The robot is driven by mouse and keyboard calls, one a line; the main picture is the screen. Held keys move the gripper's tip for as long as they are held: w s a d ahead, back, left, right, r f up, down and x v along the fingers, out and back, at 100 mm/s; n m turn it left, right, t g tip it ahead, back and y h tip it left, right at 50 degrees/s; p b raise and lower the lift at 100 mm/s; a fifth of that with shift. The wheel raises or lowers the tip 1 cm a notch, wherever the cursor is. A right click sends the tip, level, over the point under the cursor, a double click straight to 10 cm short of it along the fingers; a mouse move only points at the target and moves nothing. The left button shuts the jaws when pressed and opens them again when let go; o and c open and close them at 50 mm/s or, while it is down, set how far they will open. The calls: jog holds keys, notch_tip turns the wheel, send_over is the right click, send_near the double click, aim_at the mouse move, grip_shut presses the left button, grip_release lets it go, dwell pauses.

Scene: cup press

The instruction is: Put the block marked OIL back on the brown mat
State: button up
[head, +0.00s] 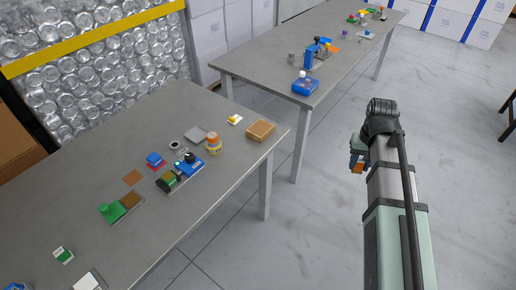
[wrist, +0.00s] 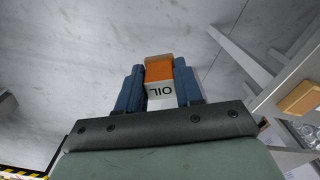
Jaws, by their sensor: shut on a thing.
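The OIL block (wrist: 160,74) is orange with a white face lettered OIL. My gripper (wrist: 158,80) is shut on it, with one blue finger on each side. In the head view the block's orange part (head: 357,168) shows at my gripper (head: 356,156), over the floor to the right of the near table. The brown mat (head: 133,178) is a small flat square on the near table, to the left and far from my gripper. It looks bare.
Near the mat, a blue block (head: 155,158) sits on a red mat, and a green-and-brown device (head: 120,207) stands in front. A blue press (head: 187,168), an orange-topped jar (head: 213,143) and a tan box (head: 261,130) stand to the right. A second table (head: 260,62) stands behind.

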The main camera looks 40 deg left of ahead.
jog(key=s+a+n, duration=0.2)
jog(key=s+a, duration=0.3)
jog(key=a, duration=0.4)
jog(key=s+a+n, duration=0.2)
jog(key=s+a, duration=0.4)
jog(key=a, duration=0.4)
jog(key=s+a+n, duration=0.2)
jog(key=s+a, duration=0.3)
jog(key=a, duration=0.4)
jog(key=s+a+n, duration=0.5)
jog(key=s+a, duration=2.2)
jog(key=s, duration=0.1)
jog(key=a+n, duration=0.2)
jog(key=a, duration=0.8)
jog(key=shift+d+f, duration=0.15)
jog(key=shift+f, duration=2.25)
jog(key=shift+d+f, duration=0.1)
jog(key=shift+f, duration=2.3)
jog(key=shift+f, duration=0.1)
jog(key=o, duration=1)
